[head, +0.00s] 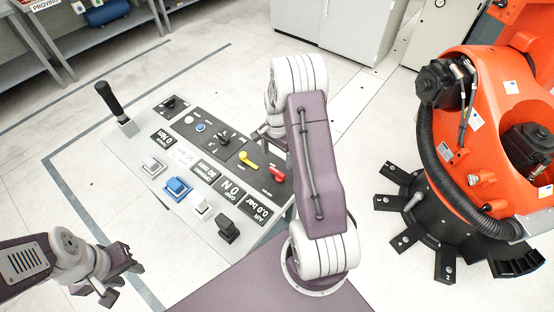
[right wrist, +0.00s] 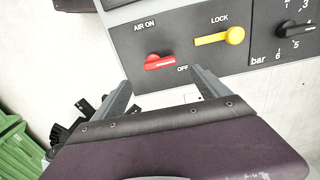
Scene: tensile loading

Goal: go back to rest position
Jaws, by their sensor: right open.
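My right gripper (right wrist: 160,78) is open, its two fingers spread apart with nothing between them. In the right wrist view it is by the lower edge of the control panel, near the red lever (right wrist: 160,62). In the head view the right arm (head: 312,165) is bent over the panel's right side and partly hides the gripper. My left gripper (head: 118,277) is at the lower left, off the panel's near left side. Its fingers are small and dark, and I cannot tell how far apart they are.
The control panel (head: 140,148) carries a black joystick (head: 112,98), buttons, displays and a yellow lever (head: 248,160). A large orange robot (head: 468,130) on a black base stands at the right. Green crates (right wrist: 15,145) show in the wrist view. Open floor lies left of the panel.

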